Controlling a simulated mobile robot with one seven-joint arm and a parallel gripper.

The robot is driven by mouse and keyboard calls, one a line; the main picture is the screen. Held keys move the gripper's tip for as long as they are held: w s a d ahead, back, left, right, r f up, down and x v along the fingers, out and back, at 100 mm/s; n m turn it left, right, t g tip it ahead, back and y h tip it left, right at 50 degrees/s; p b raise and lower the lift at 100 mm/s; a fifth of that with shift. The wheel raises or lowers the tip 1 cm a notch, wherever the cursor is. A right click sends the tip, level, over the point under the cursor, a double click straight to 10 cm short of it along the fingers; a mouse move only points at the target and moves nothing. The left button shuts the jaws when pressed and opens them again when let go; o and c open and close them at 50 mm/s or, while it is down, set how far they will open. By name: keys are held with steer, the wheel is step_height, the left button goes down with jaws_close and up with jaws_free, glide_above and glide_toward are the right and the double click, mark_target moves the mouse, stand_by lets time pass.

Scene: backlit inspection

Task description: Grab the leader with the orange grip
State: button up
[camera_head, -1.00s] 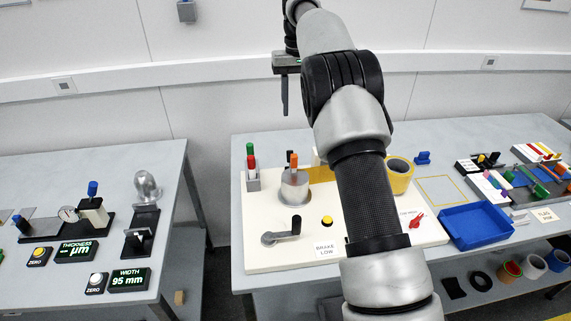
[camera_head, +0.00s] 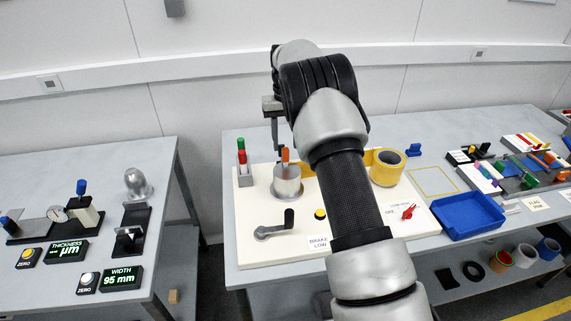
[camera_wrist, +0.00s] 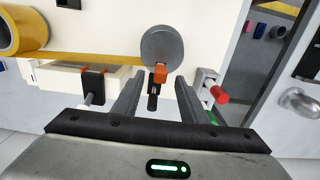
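The orange grip of the leader (camera_head: 285,155) stands up at the grey metal cylinder (camera_head: 288,183) on the white board. In the wrist view the orange grip (camera_wrist: 160,73) shows at the near edge of the round grey cylinder top (camera_wrist: 163,45), with a small dark piece just below it. My gripper (camera_wrist: 157,95) is open; its two fingers lie left and right of the orange grip in that picture. Whether the fingertips reach the grip's depth is hard to tell. In the head view my gripper (camera_head: 275,140) hangs just above and beside the grip, partly hidden by my arm.
Green and red-topped pegs (camera_head: 242,155) stand close left of the cylinder. The yellow roll (camera_head: 387,168) is to the right. A blue tray (camera_head: 468,213) sits further right.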

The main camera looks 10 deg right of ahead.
mark_target(285, 149)
steer(key=shift+f, duration=1.6)
jaws_close()
